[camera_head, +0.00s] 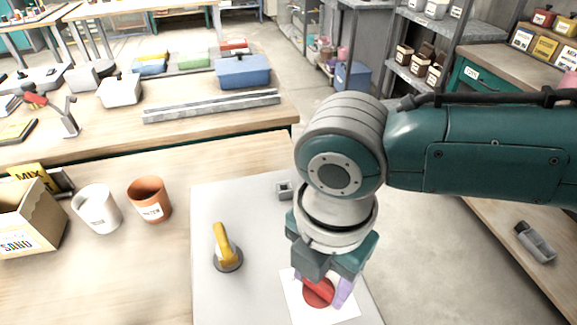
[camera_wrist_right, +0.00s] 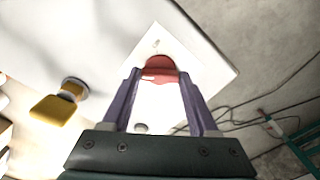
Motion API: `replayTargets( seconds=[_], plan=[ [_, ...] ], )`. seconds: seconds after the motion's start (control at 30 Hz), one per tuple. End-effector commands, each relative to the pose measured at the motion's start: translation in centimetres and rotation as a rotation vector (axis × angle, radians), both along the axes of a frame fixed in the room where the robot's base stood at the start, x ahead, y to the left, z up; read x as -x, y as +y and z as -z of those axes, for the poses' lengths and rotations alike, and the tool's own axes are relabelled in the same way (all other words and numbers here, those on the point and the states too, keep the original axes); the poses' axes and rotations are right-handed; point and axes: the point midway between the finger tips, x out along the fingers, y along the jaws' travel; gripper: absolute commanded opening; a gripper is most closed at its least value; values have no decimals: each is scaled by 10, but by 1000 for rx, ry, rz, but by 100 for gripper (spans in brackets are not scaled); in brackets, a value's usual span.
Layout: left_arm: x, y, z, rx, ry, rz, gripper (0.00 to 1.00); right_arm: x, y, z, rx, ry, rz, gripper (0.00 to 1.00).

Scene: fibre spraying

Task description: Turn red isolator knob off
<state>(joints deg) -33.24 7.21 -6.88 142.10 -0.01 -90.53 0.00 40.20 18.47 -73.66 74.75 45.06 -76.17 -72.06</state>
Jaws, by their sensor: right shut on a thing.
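The red isolator knob (camera_head: 319,292) sits on a white square plate (camera_head: 294,299) on the grey panel. My right gripper (camera_head: 325,290) points down at it, with its purple fingers on either side of the knob. In the right wrist view the red knob (camera_wrist_right: 160,70) shows between the far ends of the gripper's fingers (camera_wrist_right: 158,85), which are shut on it. The exact handle angle is partly hidden by the gripper in the head view. My left gripper does not show.
A yellow-handled lever (camera_head: 222,245) stands on the grey panel (camera_head: 207,212) to the left; it also shows in the wrist view (camera_wrist_right: 60,105). A terracotta cup (camera_head: 150,200), a white cup (camera_head: 97,208) and a cardboard box (camera_head: 28,220) stand further left.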

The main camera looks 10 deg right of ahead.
Motion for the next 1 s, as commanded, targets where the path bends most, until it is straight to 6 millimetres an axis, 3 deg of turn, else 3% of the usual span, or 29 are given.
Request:
replayTargets(
  seconds=[0.77, 0.8, 1.0],
  plan=[
    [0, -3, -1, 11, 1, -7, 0, 0, 1, -1, -3, 1, -105, 4],
    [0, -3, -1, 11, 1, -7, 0, 0, 1, -1, -3, 1, -106, 63],
    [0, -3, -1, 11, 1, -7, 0, 0, 1, -1, -1, 0, -103, 86]
  ],
)
